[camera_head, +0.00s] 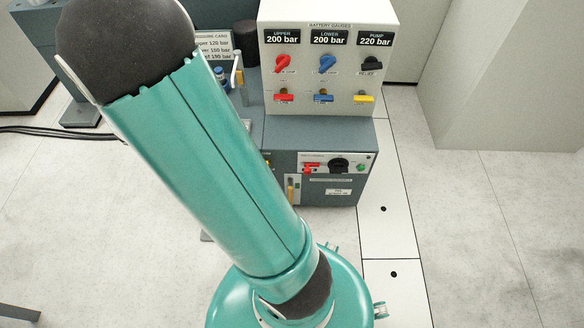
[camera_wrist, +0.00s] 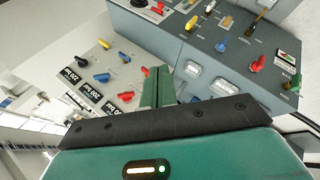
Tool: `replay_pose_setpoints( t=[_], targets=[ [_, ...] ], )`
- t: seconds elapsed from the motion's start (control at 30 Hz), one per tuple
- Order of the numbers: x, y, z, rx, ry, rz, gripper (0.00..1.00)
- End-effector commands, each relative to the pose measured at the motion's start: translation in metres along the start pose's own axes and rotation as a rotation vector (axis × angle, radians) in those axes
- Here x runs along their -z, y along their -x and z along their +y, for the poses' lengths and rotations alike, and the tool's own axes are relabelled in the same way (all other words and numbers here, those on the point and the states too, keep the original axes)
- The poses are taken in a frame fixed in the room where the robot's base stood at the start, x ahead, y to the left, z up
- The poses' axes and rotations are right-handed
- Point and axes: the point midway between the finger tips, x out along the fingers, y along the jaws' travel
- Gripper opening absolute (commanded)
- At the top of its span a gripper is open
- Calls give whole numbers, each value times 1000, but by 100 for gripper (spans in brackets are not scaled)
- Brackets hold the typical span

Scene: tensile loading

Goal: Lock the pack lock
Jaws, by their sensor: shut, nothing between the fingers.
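I cannot read which control is labelled as the pack lock. In the head view, a white panel (camera_head: 338,168) low on the blue-grey cabinet carries a red handle (camera_head: 309,168), a black knob (camera_head: 340,165) and a green button (camera_head: 361,168). My arm hides part of the cabinet to the left. My gripper (camera_wrist: 157,87) shows in the wrist view with its green fingers together and empty. It points toward the console, between the gauge panel (camera_wrist: 108,72) and the blue-grey panel (camera_wrist: 210,65). I cannot tell whether it touches anything.
The gauge box (camera_head: 385,75) has upper, lower and pump readings above coloured knobs and levers. In the wrist view, several coloured levers, a red knob (camera_wrist: 258,64) and two small meters stand on the blue-grey panel. A large pale cabinet (camera_head: 500,75) stands right. The floor (camera_head: 480,240) at right is clear.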

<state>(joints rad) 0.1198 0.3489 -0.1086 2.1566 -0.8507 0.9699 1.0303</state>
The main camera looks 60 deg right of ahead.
Motion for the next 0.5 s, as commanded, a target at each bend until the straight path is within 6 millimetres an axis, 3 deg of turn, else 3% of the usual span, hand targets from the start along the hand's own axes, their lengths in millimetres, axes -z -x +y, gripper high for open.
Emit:
replay_pose_setpoints(
  t=[0.03,0.3,0.5],
  targets=[
    [4,-22,-5,-51,-5,-8,0],
    [19,-128,-27,-271,-42,36,0],
    [13,-210,-46,-389,-40,106,0]
  ],
)
